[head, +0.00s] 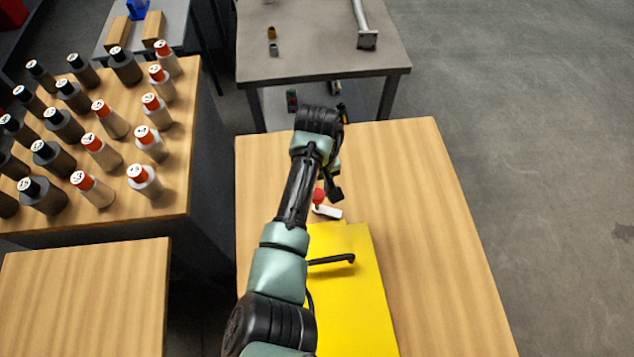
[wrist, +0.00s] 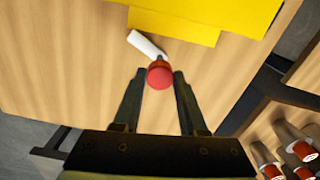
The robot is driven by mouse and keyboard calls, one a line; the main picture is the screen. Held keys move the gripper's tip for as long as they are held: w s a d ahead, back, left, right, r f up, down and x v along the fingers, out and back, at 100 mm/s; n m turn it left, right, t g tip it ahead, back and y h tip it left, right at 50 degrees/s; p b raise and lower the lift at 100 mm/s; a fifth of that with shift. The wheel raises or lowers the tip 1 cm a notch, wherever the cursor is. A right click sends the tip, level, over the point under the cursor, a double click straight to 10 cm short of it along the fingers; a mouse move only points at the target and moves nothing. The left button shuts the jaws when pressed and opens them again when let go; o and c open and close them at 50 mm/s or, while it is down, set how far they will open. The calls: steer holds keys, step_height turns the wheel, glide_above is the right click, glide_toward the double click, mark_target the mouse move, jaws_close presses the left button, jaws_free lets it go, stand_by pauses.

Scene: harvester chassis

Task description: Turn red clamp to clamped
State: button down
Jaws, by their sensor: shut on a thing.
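The red clamp shows as a round red knob (head: 318,195) with a white bar (head: 327,212) beside it, next to the far edge of the yellow chassis (head: 365,310). In the wrist view the red knob (wrist: 160,76) sits between the fingertips of my gripper (wrist: 159,80), which is shut on it. The white bar (wrist: 146,44) points up and to the left from the knob, toward the yellow chassis (wrist: 190,20). In the head view my gripper (head: 335,188) reaches down at the clamp, and my arm covers the chassis's left side.
A black handle (head: 332,260) stands out over the chassis. The wooden table (head: 430,220) is clear to the right. Another wooden table (head: 190,190) at left holds several red-capped and black-capped bottles. A grey table (head: 310,45) stands behind.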

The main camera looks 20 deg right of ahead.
steer(key=m+p, duration=0.1)
steer(key=m, duration=1.1)
steer(key=shift+d+r+m, duration=0.1)
steer(key=shift+m, duration=0.3)
stand_by(0.3)
steer(key=shift+c, duration=2.2)
jaws_free()
step_height(320, 180, up, 13)
steer(key=b, duration=0.1)
